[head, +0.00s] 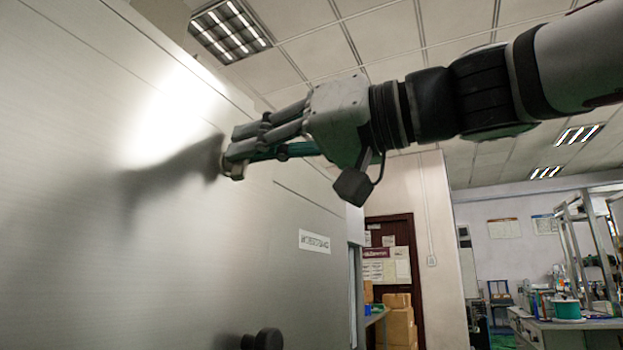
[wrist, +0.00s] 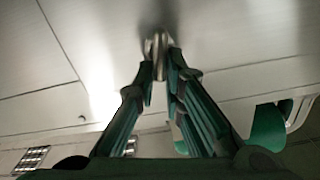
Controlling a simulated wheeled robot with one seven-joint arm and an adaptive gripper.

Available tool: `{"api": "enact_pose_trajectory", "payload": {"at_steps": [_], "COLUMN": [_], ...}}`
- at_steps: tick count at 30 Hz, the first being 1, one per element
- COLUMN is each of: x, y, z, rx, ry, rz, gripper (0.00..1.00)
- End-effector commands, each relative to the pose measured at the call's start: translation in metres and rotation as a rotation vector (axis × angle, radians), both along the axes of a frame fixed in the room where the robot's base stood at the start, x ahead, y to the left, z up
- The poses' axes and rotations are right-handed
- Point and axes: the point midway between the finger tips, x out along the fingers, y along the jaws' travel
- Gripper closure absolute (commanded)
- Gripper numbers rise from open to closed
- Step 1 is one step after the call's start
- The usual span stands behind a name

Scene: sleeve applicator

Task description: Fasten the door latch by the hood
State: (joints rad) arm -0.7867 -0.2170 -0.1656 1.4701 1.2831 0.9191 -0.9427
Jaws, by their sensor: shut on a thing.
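The door latch shows as a small rounded metal piece (wrist: 157,44) on the brushed-metal panel (head: 80,180). My gripper (head: 231,161) reaches in from the right in the head view, with its fingertips at the panel. In the wrist view the two green fingers (wrist: 160,70) close on the sides of the metal piece. In the head view the fingers mostly hide it. I cannot tell from these frames whether the latch is fastened. The hood is not clearly identifiable.
A black knob (head: 265,340) sticks out low on the panel. A white label (head: 314,242) is on the panel to the right. A brown door (head: 392,240), stacked boxes (head: 400,320) and a workbench (head: 575,325) stand beyond the panel's edge, with open room between.

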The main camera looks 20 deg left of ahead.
Motion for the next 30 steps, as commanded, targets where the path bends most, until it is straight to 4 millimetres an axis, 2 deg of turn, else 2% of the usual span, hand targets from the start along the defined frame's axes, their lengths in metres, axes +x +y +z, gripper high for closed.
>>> {"api": "enact_pose_trajectory", "payload": {"at_steps": [30], "x": [0.014], "y": [-0.001], "z": [-0.011], "rx": [0.074], "ry": [0.959], "rz": [-0.001], "gripper": [1.00]}}
